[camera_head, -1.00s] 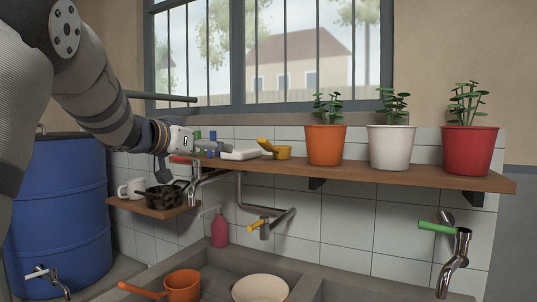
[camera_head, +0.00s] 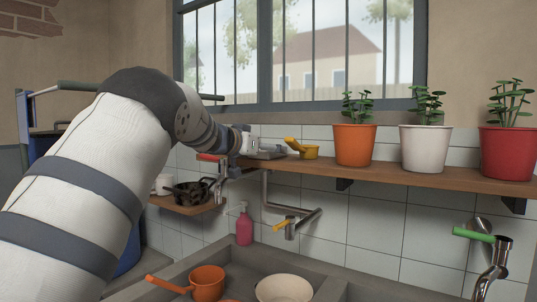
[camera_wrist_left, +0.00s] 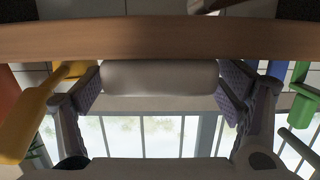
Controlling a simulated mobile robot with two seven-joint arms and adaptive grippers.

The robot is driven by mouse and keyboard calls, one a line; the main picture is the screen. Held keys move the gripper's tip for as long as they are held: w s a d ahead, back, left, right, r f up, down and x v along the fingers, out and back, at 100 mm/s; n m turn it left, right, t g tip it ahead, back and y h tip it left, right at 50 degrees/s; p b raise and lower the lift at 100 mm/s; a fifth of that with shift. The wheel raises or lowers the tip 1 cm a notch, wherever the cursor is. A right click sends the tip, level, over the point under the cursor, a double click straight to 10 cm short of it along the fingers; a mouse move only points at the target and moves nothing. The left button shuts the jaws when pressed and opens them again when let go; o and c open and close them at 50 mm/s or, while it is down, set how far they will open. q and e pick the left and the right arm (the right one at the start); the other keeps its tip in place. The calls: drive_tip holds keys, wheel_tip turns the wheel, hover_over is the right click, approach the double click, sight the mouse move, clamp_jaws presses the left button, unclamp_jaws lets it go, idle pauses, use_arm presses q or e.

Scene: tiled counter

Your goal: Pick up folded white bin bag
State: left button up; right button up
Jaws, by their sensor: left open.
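The folded white bin bag (camera_wrist_left: 160,77) shows in the left wrist view as a pale, rounded bundle behind the shelf's front edge. My left gripper (camera_wrist_left: 160,88) is open, with one finger on each side of the bag. The fingers look very close to its ends; I cannot tell whether they touch. In the head view my left gripper (camera_head: 258,150) is at the wooden shelf (camera_head: 400,176), left of the yellow scoop, and largely hides the bag. My right gripper is not in view.
Orange (camera_head: 355,146), white (camera_head: 424,150) and red (camera_head: 506,153) plant pots stand further right. In the wrist view, blue (camera_wrist_left: 276,69) and green (camera_wrist_left: 300,108) items flank the other side. A tap (camera_head: 290,228) hangs below the shelf.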

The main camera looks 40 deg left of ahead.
use_arm(q)
drive_tip(key=c, duration=1)
